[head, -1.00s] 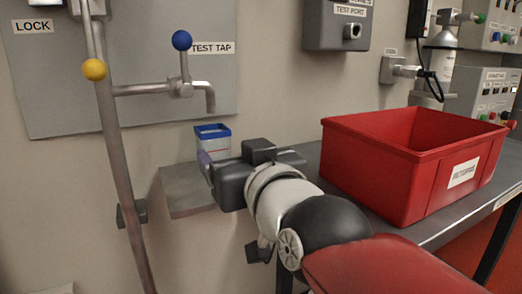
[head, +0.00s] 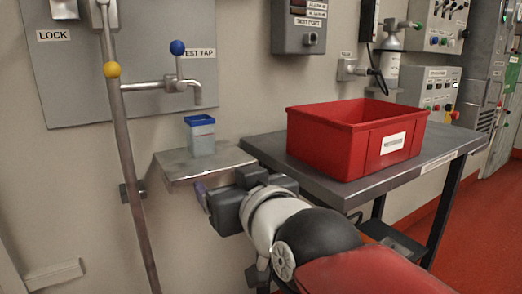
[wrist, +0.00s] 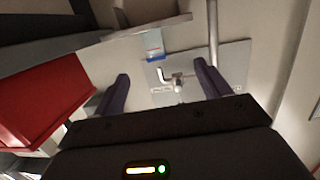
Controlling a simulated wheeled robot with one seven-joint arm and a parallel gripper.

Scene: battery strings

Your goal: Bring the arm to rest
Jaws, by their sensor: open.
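My gripper (head: 203,197) is in front of the small wall shelf in the head view, beside and below the shelf's front edge. In the wrist view its two dark fingers (wrist: 162,88) stand wide apart with nothing between them that they touch. My arm reaches in from the lower right of the head view, its wrist bent toward the wall. The fingertips are partly hidden by the gripper body in the head view.
A blue-rimmed cup (head: 201,136) stands on the shelf (head: 190,176). A red bin (head: 330,148) sits on a grey table (head: 390,185) at right. Red floor is clear at far right.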

